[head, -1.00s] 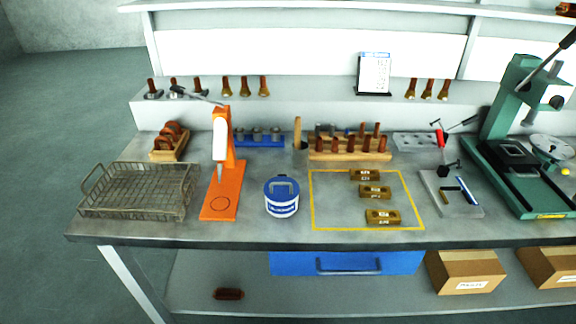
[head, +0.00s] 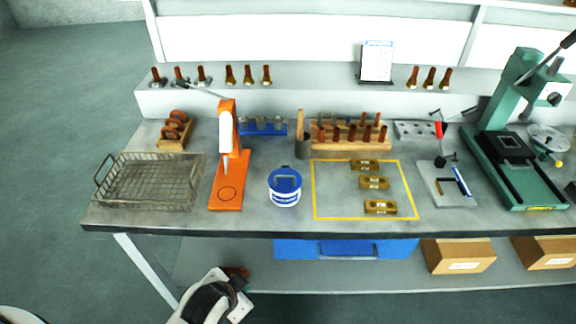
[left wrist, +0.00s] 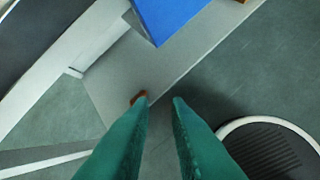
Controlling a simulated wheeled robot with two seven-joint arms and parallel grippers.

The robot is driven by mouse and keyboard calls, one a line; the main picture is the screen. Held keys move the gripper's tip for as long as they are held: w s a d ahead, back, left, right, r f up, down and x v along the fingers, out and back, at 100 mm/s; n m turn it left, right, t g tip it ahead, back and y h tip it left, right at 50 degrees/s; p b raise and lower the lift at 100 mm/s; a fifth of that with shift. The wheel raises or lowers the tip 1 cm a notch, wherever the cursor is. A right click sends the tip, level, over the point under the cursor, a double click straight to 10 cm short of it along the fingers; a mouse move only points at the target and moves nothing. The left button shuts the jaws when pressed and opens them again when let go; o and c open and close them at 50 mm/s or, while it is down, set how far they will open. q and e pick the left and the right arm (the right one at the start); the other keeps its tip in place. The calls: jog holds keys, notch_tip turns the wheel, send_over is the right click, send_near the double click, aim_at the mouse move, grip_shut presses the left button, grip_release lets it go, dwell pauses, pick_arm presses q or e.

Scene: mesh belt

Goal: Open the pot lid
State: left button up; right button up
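The pot (head: 284,197) is a small white and blue tub on the bench, between the orange stand and the yellow-outlined area. Its blue lid (head: 285,178) sits on top with a raised handle. In the left wrist view my left gripper (left wrist: 161,99) shows two green fingers, apart with nothing between them. It points down past the bench front, away from the pot. In the head view part of my left arm shows at the bottom, below the bench edge; its fingers cannot be made out there. My right gripper is not in view.
Left of the pot stand an orange dispenser stand (head: 226,185) and a wire basket (head: 150,182). Brass blocks (head: 374,183) lie right of it, and a wooden rack (head: 350,140) is behind. A blue drawer (head: 345,248) hangs under the bench. The bench directly in front of the pot is clear.

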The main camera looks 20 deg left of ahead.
pick_arm(q)
jog(key=w+r+m+t, duration=0.6)
jog(key=w+r+m, duration=0.1)
jog(key=w+r, duration=0.3)
jog(key=m+t+h, duration=0.2)
jog(key=m+t, duration=0.1)
jog(key=m, duration=0.3)
send_near(288, 180)
notch_tip(288, 180, up, 3)
jog(key=s, duration=0.2)
jog(key=p+x, duration=0.2)
jog(key=x, duration=1)
jog(key=shift+r, duration=0.1)
grip_shut()
jog(key=shift+a, duration=0.1)
